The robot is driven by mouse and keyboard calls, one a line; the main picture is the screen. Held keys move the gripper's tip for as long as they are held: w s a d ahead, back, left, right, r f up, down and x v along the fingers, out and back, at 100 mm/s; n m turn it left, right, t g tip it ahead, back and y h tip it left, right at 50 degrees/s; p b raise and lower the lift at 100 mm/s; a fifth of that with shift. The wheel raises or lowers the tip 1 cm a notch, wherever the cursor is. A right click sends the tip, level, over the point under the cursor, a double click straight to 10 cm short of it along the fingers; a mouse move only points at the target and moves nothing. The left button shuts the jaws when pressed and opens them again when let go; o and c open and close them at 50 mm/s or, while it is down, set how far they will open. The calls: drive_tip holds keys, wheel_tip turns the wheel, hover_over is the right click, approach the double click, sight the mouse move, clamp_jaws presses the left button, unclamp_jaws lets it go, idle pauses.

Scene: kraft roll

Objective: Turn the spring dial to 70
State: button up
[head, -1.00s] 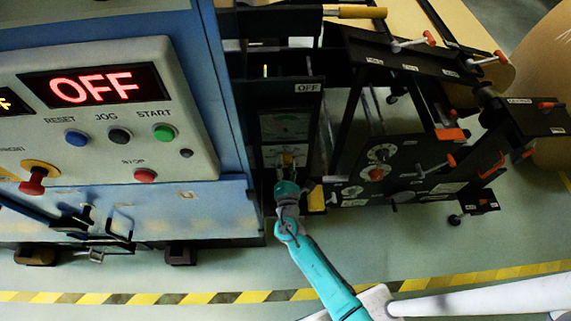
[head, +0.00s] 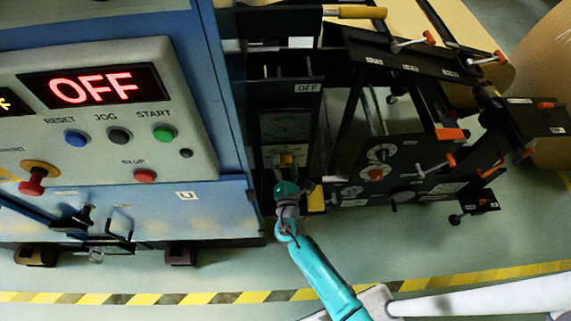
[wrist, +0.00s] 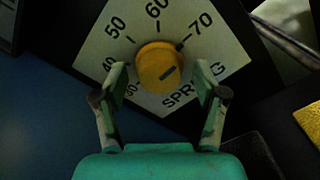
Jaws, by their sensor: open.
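The spring dial is a round yellow knob (wrist: 160,67) on a pale plate (wrist: 92,52) marked 30 to 70 and "SPRING". A dark mark at the knob's upper right edge lies toward the 70; I cannot tell whether it is the pointer or a printed tick. A short dark bar shows on the knob's face. My gripper (wrist: 162,80) is open, with one finger on each side of the knob's lower part and gaps between. In the head view, the knob (head: 286,160) sits low on the dark panel, just above my gripper (head: 287,183).
A gauge (head: 285,125) is above the knob under an "OFF" label. A blue cabinet with a control box (head: 110,165) stands left. Black plates with orange-handled levers (head: 405,165) are at right. A yellow-black floor stripe (head: 450,279) crosses below.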

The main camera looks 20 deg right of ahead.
drive_tip(key=v, duration=1.1)
drive_tip(key=shift+s, duration=0.35)
drive_tip(key=shift+a, duration=0.1)
